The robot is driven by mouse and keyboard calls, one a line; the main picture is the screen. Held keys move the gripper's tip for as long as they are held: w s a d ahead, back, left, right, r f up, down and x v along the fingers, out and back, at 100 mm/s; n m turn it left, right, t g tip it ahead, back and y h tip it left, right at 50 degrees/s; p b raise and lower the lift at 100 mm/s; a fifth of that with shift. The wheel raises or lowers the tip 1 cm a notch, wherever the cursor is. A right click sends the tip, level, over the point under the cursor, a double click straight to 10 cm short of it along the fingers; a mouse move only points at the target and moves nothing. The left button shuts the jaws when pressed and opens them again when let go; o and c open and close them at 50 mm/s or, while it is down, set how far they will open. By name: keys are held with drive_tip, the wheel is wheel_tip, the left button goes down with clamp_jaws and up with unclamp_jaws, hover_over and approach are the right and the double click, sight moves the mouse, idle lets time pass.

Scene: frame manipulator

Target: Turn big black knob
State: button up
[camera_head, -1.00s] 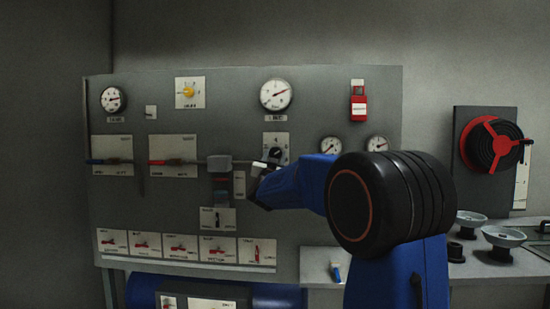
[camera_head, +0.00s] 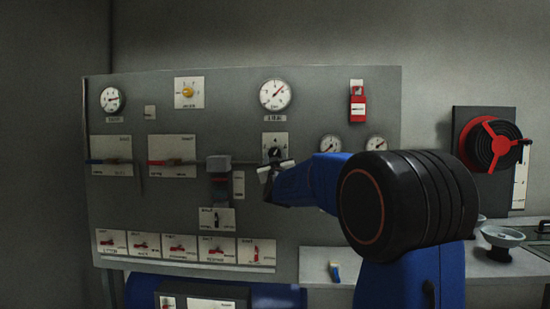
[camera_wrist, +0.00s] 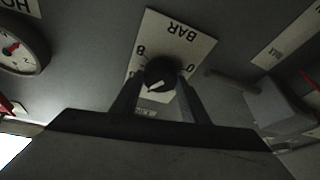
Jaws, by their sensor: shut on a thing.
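The big black knob (camera_head: 274,153) sits on a white scale plate marked BAR on the grey panel, below a large round gauge. In the wrist view the knob (camera_wrist: 160,72) shows a white pointer mark. My gripper (camera_head: 275,163) is at the knob, with one finger on each side of it. In the wrist view the two fingers of my gripper (camera_wrist: 160,88) are shut on the knob. Part of the knob is hidden by the fingers in both views.
A grey block handle (camera_head: 219,164) juts from the panel just left of my gripper. The large gauge (camera_head: 275,94) is above, and two small gauges (camera_head: 331,145) are to the right.

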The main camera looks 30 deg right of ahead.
drive_tip(key=o, duration=1.1)
drive_tip(key=shift+c, duration=0.2)
drive_tip(key=v, duration=1.7)
drive_tip(key=shift+s, duration=0.15)
drive_tip(key=shift+f, duration=0.2)
drive_tip(key=s+a+f+n+g+y, duration=0.2)
drive_tip(key=s+a+f+g+y, duration=0.15)
drive_tip(key=s+a+f, duration=0.35)
drive_tip(key=s+a+f+n+g+y, duration=0.1)
drive_tip(key=s+a+f+g+y, duration=0.2)
drive_tip(key=s+a+f+y, duration=0.5)
drive_tip(key=s+f+m+g+h, duration=0.1)
drive_tip(key=s+f+g, duration=0.7)
drive_tip(key=s+f, duration=1.1)
drive_tip(key=s+h, duration=0.1)
drive_tip(key=s, duration=0.2)
drive_tip(key=shift+s+a, duration=0.2)
drive_tip(key=shift+s, duration=0.15)
